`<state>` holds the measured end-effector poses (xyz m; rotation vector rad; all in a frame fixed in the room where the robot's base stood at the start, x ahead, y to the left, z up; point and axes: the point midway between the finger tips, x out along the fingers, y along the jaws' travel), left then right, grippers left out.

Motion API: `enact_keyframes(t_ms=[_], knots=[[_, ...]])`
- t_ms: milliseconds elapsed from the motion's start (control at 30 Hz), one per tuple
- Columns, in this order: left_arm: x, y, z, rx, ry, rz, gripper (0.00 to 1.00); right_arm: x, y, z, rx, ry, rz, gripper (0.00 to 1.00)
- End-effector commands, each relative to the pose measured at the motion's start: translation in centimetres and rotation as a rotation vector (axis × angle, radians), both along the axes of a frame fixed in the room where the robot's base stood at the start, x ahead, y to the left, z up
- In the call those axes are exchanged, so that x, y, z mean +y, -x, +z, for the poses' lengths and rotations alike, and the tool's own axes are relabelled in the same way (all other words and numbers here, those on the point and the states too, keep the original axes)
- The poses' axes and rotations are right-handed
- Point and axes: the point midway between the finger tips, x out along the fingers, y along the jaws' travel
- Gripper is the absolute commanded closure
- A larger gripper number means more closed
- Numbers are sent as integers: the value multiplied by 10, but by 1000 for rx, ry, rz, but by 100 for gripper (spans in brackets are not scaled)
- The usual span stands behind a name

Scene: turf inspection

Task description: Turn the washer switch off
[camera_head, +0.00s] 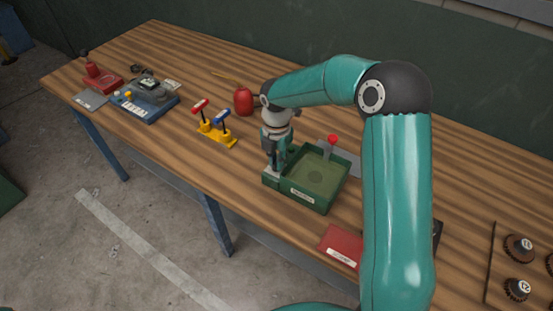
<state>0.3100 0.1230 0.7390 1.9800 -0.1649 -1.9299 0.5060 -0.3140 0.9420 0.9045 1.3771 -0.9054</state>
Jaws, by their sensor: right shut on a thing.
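The washer appears to be the green tray-like box (318,180) with a pale label on its front, near the table's front edge. A lever with a red knob (332,139) stands at its back. My right gripper (273,168) points down at the box's left end. It is shut on a small part there, which looks like the washer switch; the fingers mostly hide it, so its position cannot be told. My left gripper is not in view.
A yellow stand with red and blue levers (216,134) and a red rounded object (243,101) are to the left. A blue device (146,103) is farther left. A red booklet (342,245) lies in front; dark round knobs (518,248) are at right.

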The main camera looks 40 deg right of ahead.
Motion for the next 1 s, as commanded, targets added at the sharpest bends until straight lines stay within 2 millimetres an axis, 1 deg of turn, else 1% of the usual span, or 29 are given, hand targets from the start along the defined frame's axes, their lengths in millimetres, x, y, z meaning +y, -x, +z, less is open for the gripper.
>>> enact_keyframes(t_ms=[33, 167, 733, 867, 1000], knots=[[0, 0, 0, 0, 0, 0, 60, -2, -4, 3, -14, 5, 2, 84], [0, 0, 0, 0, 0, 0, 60, -1, -3, 3, -11, 4, 2, 63], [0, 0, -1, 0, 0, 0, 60, 0, 0, 0, 0, 1, -23, 62], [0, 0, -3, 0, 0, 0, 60, 0, 0, -1, 1, 2, -96, 62], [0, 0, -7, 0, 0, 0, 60, 0, 0, -2, 0, 1, -238, 62]])
